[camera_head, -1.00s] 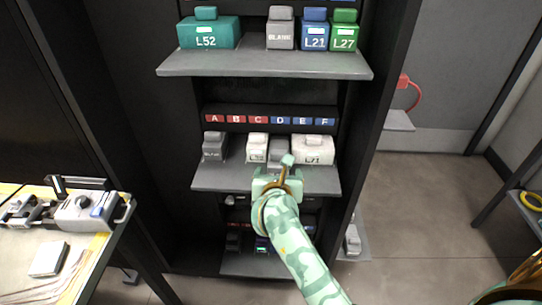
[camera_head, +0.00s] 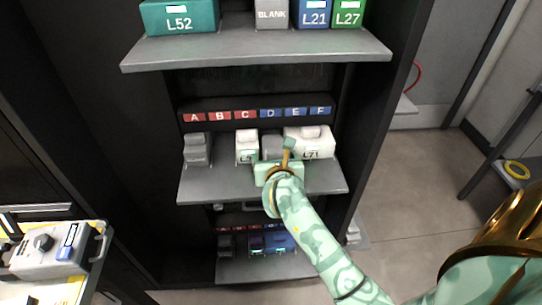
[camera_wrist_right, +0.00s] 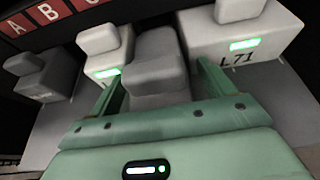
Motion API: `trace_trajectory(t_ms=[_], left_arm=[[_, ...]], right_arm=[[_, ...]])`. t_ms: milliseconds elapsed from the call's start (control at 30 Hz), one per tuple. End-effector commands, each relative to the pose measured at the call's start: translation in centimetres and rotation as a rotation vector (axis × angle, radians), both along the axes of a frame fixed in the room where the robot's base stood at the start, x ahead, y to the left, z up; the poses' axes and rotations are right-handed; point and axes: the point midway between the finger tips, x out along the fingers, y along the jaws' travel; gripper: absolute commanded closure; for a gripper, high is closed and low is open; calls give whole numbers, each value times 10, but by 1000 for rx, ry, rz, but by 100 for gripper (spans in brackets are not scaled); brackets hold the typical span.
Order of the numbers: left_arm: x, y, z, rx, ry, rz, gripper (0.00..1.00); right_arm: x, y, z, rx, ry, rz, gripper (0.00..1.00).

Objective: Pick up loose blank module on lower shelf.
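A grey blank-looking module (camera_head: 271,147) sits on the lower shelf (camera_head: 210,187), between a white module (camera_head: 246,146) and the wide white L71 module (camera_head: 310,143). My right gripper (camera_head: 274,165) is at the shelf, right in front of this grey module. In the right wrist view the open fingers (camera_wrist_right: 160,82) lie on either side of the grey module (camera_wrist_right: 152,60). I cannot tell whether they touch it. Another grey module (camera_head: 197,150) stands at the left of the shelf; its faint label shows in the right wrist view (camera_wrist_right: 40,78). My left gripper is out of view.
The upper shelf (camera_head: 250,50) holds L52 (camera_head: 179,17), a BLANK module (camera_head: 271,14), L21 (camera_head: 314,13) and L27 (camera_head: 347,13). A lettered strip (camera_head: 258,114) runs behind the lower modules. More modules (camera_head: 272,243) sit on a shelf below. A workbench device (camera_head: 50,250) stands at left.

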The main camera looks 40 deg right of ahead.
Motion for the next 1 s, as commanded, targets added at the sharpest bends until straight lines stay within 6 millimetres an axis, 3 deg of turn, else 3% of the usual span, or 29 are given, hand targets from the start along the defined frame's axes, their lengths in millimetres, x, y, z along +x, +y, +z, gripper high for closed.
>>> trace_trajectory(t_ms=[33,167,200,567,767,1000], left_arm=[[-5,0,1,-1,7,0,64],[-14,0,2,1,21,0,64],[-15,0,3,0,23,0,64],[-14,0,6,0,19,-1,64],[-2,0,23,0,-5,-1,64],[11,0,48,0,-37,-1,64]], right_arm=[[0,0,0,0,0,0,29],[0,0,0,0,0,0,65],[0,0,0,0,0,0,69],[0,0,7,0,-2,0,69],[0,0,38,-2,-7,0,69],[-34,16,84,1,-9,1,69]])
